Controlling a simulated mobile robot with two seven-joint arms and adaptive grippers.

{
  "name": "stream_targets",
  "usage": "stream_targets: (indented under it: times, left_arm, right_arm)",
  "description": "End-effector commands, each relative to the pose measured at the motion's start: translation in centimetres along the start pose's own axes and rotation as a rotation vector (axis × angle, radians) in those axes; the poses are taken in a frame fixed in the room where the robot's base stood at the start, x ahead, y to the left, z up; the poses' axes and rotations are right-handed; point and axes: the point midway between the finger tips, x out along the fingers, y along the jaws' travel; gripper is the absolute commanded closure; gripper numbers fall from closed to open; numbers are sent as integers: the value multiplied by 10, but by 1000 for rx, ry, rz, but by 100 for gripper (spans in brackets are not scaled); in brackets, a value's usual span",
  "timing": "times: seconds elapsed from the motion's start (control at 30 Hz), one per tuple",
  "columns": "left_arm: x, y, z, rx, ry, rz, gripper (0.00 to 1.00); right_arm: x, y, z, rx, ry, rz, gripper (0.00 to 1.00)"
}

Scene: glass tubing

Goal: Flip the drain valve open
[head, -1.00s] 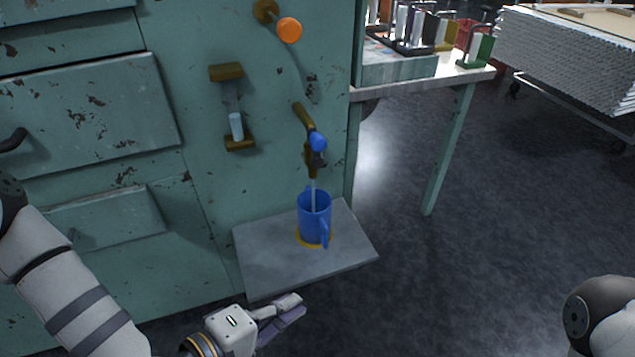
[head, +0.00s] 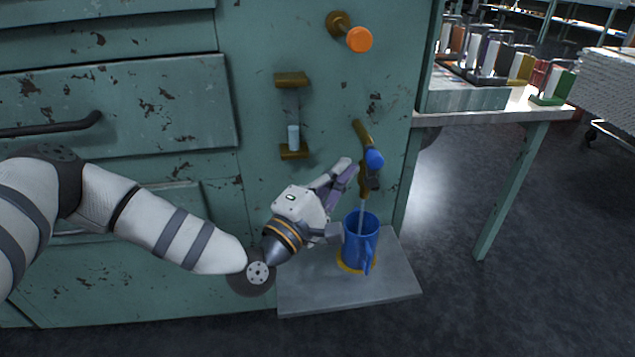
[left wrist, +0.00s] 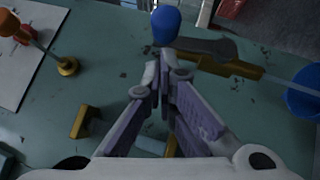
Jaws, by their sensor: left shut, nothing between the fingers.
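The drain valve has a brass pipe (head: 362,134) and a blue handle (head: 374,159), and it stands out from the green cabinet front. In the left wrist view the blue handle (left wrist: 166,25) is just beyond my fingertips, with the brass valve body (left wrist: 225,66) beside it. My left gripper (head: 347,167) is shut and empty, its tips just left of the valve. I cannot tell whether they touch it. A blue mug (head: 359,242) stands upright under the spout. A thin pale line (head: 362,207) runs from the spout into the mug. My right gripper is out of view.
The mug stands on a grey shelf (head: 310,291). A sight glass (head: 293,136) between brass brackets is left of the valve. An orange knob (head: 359,39) sticks out above. A side table (head: 480,117) with racks is at the right. Open floor lies right of the shelf.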

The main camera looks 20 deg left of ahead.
Motion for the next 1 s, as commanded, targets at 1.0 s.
stream_targets:
  times: [1.0]
  left_arm:
    - [25,7,25,123,-4,-127,100]
  right_arm:
    - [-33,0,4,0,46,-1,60]
